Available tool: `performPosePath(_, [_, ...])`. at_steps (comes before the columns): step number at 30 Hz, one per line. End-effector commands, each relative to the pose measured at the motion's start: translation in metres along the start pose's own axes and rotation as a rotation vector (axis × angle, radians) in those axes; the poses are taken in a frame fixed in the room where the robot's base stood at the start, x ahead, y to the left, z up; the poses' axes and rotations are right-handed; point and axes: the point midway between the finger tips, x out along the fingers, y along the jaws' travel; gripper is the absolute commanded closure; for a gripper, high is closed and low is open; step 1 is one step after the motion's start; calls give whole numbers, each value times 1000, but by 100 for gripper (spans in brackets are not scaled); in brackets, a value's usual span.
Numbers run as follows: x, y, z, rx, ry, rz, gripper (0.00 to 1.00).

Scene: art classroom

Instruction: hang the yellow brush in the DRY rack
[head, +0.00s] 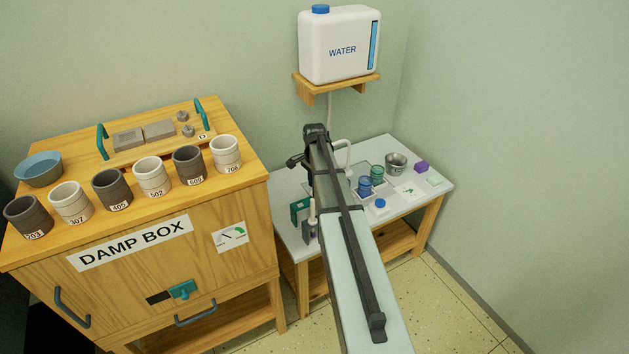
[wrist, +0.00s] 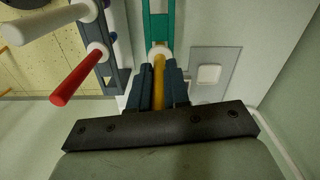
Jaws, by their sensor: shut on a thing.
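In the wrist view my gripper (wrist: 161,88) is shut on the yellow brush (wrist: 159,72), with one dark finger on each side of its handle. A white collar shows at the brush's far end. That end is at the green rack (wrist: 168,22), overlapping it in the picture; I cannot tell if it is seated in it. The green rack also shows in the head view (head: 297,210). No DRY label is readable. In the head view my arm hides my gripper and the yellow brush.
A dark blue rack (wrist: 117,72) stands left of the green one, with a red-handled brush (wrist: 78,78) and a white-handled brush (wrist: 45,22). On the table (head: 433,180) stand blue and green jars and a metal cup (head: 396,164). The damp box (head: 150,270) stands left.

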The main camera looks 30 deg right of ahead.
Motion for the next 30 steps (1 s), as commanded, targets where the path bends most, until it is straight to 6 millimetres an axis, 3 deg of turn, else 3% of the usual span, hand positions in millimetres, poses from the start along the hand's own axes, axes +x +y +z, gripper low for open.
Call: performPosePath(30, [22, 0, 0, 0, 0, 0, 100])
